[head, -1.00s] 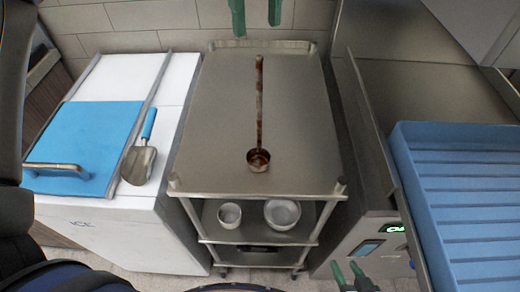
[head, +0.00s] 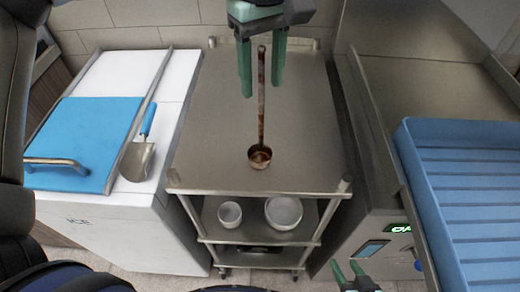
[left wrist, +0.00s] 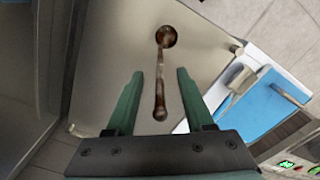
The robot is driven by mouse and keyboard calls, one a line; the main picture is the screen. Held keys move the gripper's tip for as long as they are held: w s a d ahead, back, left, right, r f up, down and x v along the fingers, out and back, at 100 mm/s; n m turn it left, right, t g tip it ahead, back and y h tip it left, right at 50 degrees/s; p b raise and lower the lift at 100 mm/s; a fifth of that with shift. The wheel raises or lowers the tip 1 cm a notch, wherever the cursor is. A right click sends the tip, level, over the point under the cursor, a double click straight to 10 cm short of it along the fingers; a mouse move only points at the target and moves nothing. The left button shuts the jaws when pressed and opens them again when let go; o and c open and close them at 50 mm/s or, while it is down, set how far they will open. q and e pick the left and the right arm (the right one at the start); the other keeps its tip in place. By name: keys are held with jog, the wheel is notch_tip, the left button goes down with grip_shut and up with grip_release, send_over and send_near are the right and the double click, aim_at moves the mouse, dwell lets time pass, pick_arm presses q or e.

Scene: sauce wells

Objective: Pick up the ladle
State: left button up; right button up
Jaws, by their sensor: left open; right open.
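The ladle (head: 261,110) is brown and copper-coloured, with a long handle and a small round bowl. It lies on the top shelf of the metal cart (head: 215,150), its bowl toward the front edge. My left gripper (head: 262,90) is open, with its green fingers pointing down on either side of the far part of the handle. In the left wrist view the ladle (left wrist: 160,85) shows between and beyond the open fingers, touching neither as far as I can tell. My right gripper (head: 347,270) is open and empty at the bottom, right of the cart's front.
A white ice chest (head: 100,220) with a blue lid (head: 85,140) and a metal scoop (head: 138,160) stands left of the cart. Two bowls (head: 229,214) (head: 283,212) sit on the lower shelf. A blue ribbed tray (head: 470,200) is at the right. The cart top around the ladle is clear.

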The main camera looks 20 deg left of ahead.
pick_arm(q)
jog(key=shift+c, duration=0.4)
grip_shut()
jog(key=shift+r, duration=0.15)
